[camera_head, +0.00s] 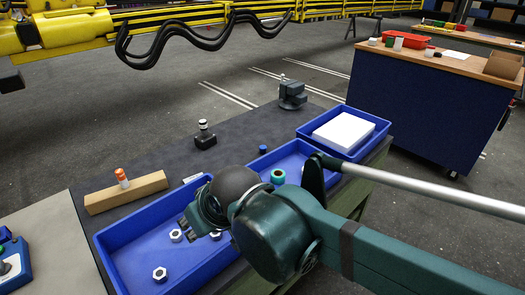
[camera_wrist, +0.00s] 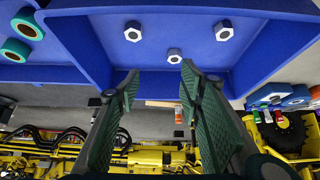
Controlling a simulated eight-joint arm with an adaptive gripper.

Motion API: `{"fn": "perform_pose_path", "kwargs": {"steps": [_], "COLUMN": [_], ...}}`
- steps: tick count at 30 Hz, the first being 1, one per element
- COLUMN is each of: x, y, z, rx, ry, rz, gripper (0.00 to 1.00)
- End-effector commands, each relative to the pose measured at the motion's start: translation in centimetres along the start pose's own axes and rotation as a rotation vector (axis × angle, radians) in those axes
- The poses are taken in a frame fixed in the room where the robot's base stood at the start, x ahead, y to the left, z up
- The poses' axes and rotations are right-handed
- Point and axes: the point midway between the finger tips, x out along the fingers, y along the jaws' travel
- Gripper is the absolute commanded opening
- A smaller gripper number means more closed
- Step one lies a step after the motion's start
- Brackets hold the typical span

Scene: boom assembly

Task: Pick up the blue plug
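A small blue cylinder that looks like the blue plug (camera_head: 263,149) stands on the dark mat just behind the middle blue tray (camera_head: 292,153) in the head view. I cannot make it out clearly in the wrist view. My gripper (camera_head: 190,226) is over the left blue tray (camera_head: 128,240), to the left and in front of the plug and apart from it. In the wrist view my gripper (camera_wrist: 160,82) has its two green fingers spread with nothing between them. My arm hides part of the trays.
Several hex nuts (camera_head: 160,273) lie in the left tray. Teal rings (camera_head: 278,176) lie in the middle tray. A white block (camera_head: 343,131) fills the right tray.

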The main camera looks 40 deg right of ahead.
Motion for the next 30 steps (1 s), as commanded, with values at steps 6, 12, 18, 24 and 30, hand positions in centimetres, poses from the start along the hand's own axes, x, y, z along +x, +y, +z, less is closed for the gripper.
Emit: {"fn": "perform_pose_path", "kwargs": {"steps": [6,12,18,24,30], "x": [0.0,0.0,0.0,-0.1,0.0], "y": [0.0,0.0,0.0,0.5,1.8], "z": [0.0,0.0,-0.1,-0.9,-3.1], "rx": [0.0,0.0,0.001,0.015,0.055], "ry": [0.0,0.0,0.0,-0.005,-0.016], "rz": [0.0,0.0,0.0,0.008,0.03], "gripper": [0.37,0.37,0.37,0.37,0.37]}}
